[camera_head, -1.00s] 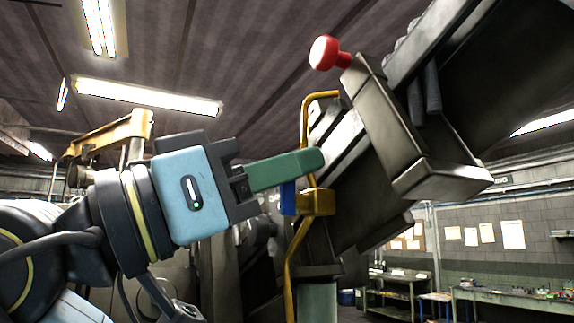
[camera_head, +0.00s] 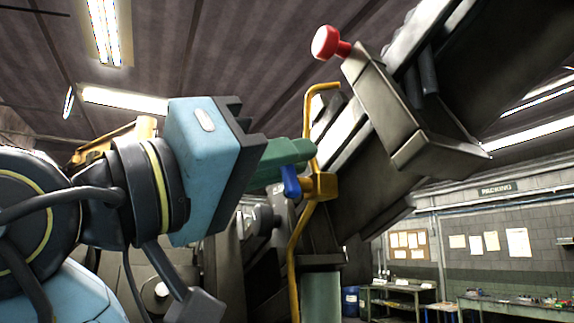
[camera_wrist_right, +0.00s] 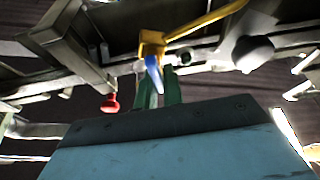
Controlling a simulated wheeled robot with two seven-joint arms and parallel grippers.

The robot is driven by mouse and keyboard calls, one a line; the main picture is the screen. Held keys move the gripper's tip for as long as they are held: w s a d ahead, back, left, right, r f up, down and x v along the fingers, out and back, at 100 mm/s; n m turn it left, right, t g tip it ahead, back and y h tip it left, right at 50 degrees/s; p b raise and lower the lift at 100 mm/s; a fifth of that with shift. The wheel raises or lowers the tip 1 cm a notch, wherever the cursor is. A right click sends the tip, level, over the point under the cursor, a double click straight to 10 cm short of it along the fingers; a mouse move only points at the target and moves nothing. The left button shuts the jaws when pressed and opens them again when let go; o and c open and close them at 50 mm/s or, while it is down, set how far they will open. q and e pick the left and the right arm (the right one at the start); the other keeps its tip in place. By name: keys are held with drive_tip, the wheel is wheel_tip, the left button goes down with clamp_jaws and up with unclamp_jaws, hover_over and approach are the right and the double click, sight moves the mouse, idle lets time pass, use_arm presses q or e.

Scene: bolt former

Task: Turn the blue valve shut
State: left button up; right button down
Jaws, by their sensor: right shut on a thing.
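The blue valve handle (camera_head: 291,183) sticks out from the yellow valve body (camera_head: 321,187) on a yellow pipe. It tilts down and towards the camera. My right gripper (camera_head: 300,154), with green fingers and a light-blue housing, is at the handle, and part of the handle is hidden behind the fingers. In the right wrist view, the blue handle (camera_wrist_right: 153,72) reaches from the yellow body (camera_wrist_right: 152,40) in between the two green fingers (camera_wrist_right: 160,88), which are shut on it. My left gripper is not in view.
A dark machine chute slopes above and right of the valve, with a red knob (camera_head: 326,43) on a box (camera_head: 390,105). The yellow pipe (camera_head: 293,265) runs down beside the machine. A workbench (camera_head: 510,303) stands far off at the right.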

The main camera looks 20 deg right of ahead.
drive_tip(key=shift+w+f+n+t+y, duration=0.15)
drive_tip(key=shift+n+t+y, duration=0.3)
drive_tip(key=shift+n, duration=0.75)
drive_tip(key=shift+t+b, duration=0.25)
drive_tip(key=shift+b, duration=0.05)
drive_tip(key=c, duration=1.5)
unclamp_jaws()
